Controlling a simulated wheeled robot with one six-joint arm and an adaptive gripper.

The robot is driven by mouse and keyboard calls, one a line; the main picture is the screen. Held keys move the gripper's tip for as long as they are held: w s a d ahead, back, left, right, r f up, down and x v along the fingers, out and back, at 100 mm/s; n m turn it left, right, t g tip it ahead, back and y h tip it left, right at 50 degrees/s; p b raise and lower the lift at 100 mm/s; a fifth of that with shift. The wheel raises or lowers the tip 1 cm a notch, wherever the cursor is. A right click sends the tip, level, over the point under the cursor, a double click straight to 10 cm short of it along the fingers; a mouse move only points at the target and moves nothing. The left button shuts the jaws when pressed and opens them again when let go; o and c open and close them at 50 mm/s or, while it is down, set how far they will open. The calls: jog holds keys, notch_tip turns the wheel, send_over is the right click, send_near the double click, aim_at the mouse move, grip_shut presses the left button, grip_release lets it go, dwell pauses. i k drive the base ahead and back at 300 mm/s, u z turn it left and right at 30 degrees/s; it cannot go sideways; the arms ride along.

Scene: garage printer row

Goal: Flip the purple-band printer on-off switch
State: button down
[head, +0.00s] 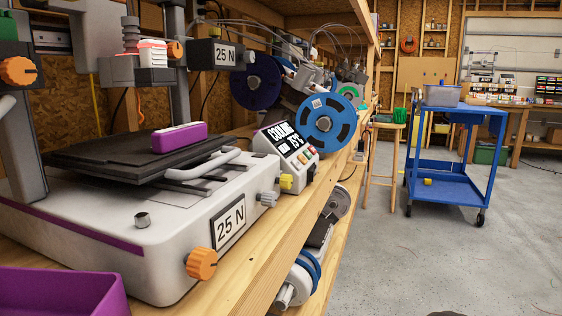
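The purple-band printer (170,240) stands close on the left of the head view. It has a white base with a purple stripe and a "25 N" label. A purple block (179,137) sits on its dark bed (110,155). A small metal stub (142,220) stands on the base top. I cannot tell which part is the on-off switch. A tilted display box (285,150) reads "COOLING". My gripper is not in view.
A purple bin (62,292) stands at the lower left. Filament spools, one blue (326,125), hang beyond the printer. The wooden shelf (250,285) runs away along the left. A blue cart (455,190) and a stool (383,160) stand farther off. The concrete floor (430,260) in front is mostly clear.

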aim_at(311, 173)
jog(key=k, duration=0.5)
jog(key=z, duration=1.7)
jog(key=i, duration=0.9)
jog(key=u, duration=2.45)
